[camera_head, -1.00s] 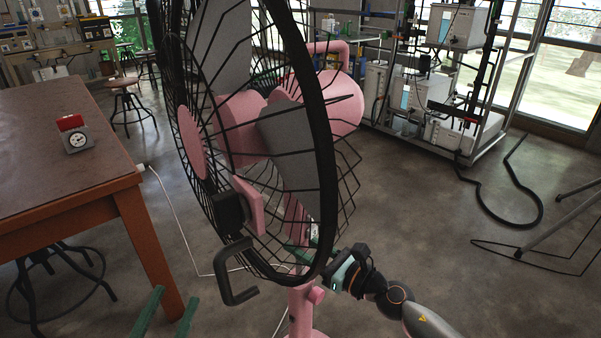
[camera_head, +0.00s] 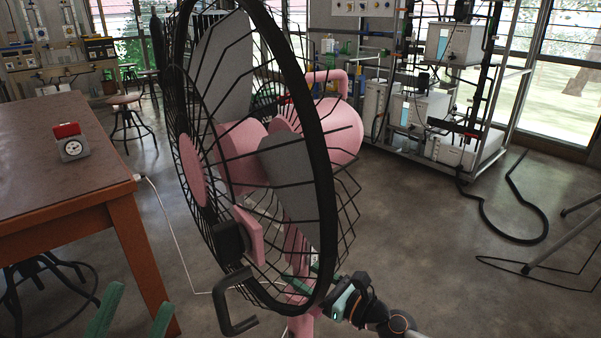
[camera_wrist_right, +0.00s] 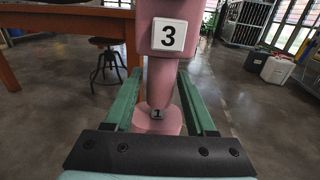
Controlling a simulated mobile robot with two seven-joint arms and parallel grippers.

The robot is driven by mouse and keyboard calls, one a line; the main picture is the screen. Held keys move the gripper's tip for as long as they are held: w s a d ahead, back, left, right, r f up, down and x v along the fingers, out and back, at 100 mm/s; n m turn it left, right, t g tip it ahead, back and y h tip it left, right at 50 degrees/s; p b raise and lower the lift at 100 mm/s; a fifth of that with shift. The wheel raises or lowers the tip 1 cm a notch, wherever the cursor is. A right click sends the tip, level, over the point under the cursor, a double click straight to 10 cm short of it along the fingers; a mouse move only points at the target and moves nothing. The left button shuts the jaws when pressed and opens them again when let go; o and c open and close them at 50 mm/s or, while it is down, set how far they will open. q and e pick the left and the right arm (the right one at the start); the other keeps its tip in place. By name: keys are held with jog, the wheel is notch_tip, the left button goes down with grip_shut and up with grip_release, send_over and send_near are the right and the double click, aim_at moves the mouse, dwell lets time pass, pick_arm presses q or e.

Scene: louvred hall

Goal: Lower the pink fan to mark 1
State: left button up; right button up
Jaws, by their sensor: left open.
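The pink fan (camera_head: 238,150) stands upright in the middle of the head view, its round black cage facing left. In the right wrist view, its pink column (camera_wrist_right: 163,75) carries a white label 3 (camera_wrist_right: 169,35), and a small mark 1 (camera_wrist_right: 157,114) shows lower down by the round pink base (camera_wrist_right: 158,126). In the head view, the cage partly hides this gripper. My left gripper (camera_head: 131,312) is open and empty at the bottom left.
A brown table (camera_head: 60,160) with a red-topped timer (camera_head: 71,142) stands at the left, stools beside it. A metal rack with white equipment (camera_head: 425,110) stands at the back right. A black hose (camera_head: 530,200) lies on the floor.

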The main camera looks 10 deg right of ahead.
jog(key=shift+o, duration=1.2)
jog(key=shift+r, duration=0.15)
jog(key=shift+d, duration=0.1)
pick_arm(q)
jog(key=shift+f+b, duration=0.5)
jog(key=shift+f, duration=0.05)
pick_arm(e)
jog(key=v, duration=0.7)
pick_arm(q)
notch_tip(320, 180, down, 2)
jog(key=shift+w+d+f+n+b, duration=0.15)
jog(key=shift+n+b, duration=0.15)
jog(key=shift+b, duration=0.7)
pick_arm(e)
jog(key=v, duration=1.2)
jog(key=shift+s, duration=0.25)
jog(key=shift+o, duration=0.3)
jog(key=shift+r, duration=0.1)
